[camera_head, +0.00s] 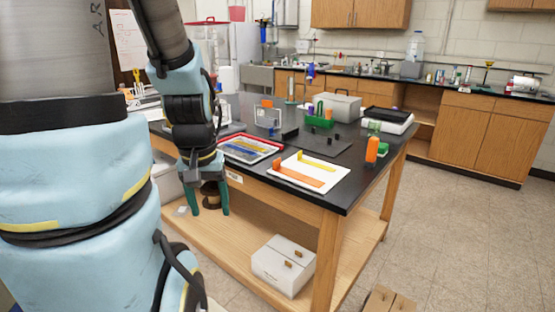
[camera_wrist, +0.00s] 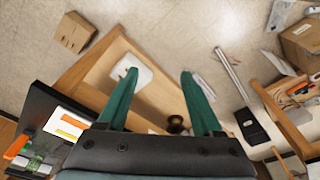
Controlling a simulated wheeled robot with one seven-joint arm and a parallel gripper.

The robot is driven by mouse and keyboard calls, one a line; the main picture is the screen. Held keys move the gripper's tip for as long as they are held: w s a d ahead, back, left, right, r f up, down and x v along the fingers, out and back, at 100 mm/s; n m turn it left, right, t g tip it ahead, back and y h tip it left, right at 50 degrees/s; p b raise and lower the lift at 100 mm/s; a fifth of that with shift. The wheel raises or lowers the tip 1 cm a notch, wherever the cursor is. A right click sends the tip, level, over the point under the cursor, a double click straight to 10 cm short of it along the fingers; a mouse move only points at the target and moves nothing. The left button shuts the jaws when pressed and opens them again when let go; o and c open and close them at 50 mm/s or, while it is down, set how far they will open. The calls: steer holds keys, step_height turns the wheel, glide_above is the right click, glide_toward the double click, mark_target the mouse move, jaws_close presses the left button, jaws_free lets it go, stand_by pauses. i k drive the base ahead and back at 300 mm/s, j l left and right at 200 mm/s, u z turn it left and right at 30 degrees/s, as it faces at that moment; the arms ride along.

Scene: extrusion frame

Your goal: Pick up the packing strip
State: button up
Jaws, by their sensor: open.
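On the black tabletop a white board (camera_head: 331,180) carries an orange strip (camera_head: 300,176) with a raised end block and a yellow strip (camera_head: 316,161) beside it. I cannot tell which of these is the packing strip. In the wrist view the board (camera_wrist: 53,122) lies at the left, with a yellow strip (camera_wrist: 73,121) and an orange strip (camera_wrist: 66,134). My gripper (camera_head: 210,212) is open and empty, pointing down left of the board, off the table's near edge. In the wrist view its green fingers (camera_wrist: 160,74) are spread over the lower shelf, right of the board.
A red-rimmed tray (camera_head: 251,149) holding blue and yellow pieces lies left of the board. An orange bottle (camera_head: 372,150) stands to its right. A dark mat (camera_head: 318,144) and green caddy (camera_head: 320,121) are behind. A white box (camera_head: 284,265) sits on the lower shelf.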

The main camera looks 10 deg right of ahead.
mark_target(276, 166)
steer(key=i+l+u, duration=0.1)
steer(key=l+u, duration=0.15)
steer(key=l, duration=0.3)
steer(key=l+u, duration=0.2)
steer(key=l, duration=0.35)
steer(key=u, duration=1.1)
